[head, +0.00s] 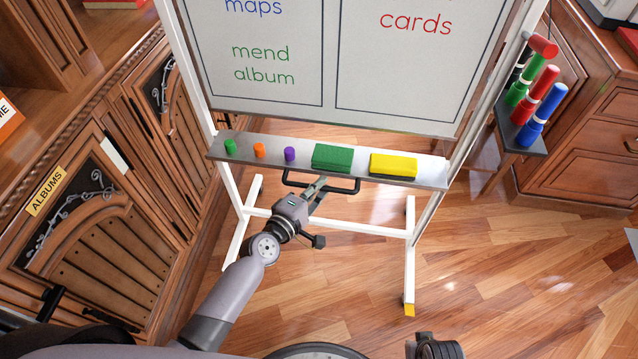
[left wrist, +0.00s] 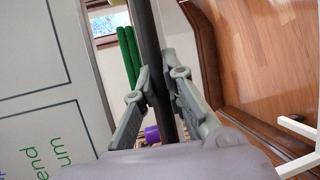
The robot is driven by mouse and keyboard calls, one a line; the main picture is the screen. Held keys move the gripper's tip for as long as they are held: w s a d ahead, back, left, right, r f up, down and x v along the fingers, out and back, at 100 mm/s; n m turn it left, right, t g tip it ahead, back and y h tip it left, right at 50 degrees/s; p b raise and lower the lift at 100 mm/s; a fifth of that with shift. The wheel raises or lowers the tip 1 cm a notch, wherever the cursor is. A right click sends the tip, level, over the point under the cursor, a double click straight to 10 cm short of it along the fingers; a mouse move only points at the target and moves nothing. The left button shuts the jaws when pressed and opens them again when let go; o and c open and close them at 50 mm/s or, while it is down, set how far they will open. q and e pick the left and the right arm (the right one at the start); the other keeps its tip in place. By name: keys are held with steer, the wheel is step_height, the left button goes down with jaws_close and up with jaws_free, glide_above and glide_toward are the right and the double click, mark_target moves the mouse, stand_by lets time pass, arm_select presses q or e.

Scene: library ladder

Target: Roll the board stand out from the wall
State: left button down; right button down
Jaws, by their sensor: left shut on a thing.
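The board stand (head: 409,262) is a white frame on feet, with a white writing board (head: 273,88) and a grey tray (head: 270,167) across its front. The stand's near right foot has a yellow end. A black bar handle (head: 348,190) sits just under the tray. My left gripper (head: 318,188) is shut on the handle near its middle. In the left wrist view the dark handle bar (left wrist: 150,50) runs between the two fingers (left wrist: 160,98). A dark part at the bottom edge of the head view may be my right arm; its fingers do not show.
On the tray are green, orange and purple markers, a green eraser (head: 332,157) and a yellow eraser (head: 393,165). Wooden cabinets (head: 90,240) stand close on the left. Open wood floor (head: 500,290) lies front right.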

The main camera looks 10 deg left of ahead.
arm_select(q)
steer(key=shift+s+f, duration=0.2)
steer(key=shift+s, duration=0.2)
steer(key=c, duration=1.7)
jaws_free()
steer(key=shift+w+r, duration=0.1)
steer(key=shift+r, duration=0.05)
steer(key=shift+o, duration=0.2)
steer(key=v, duration=1.2)
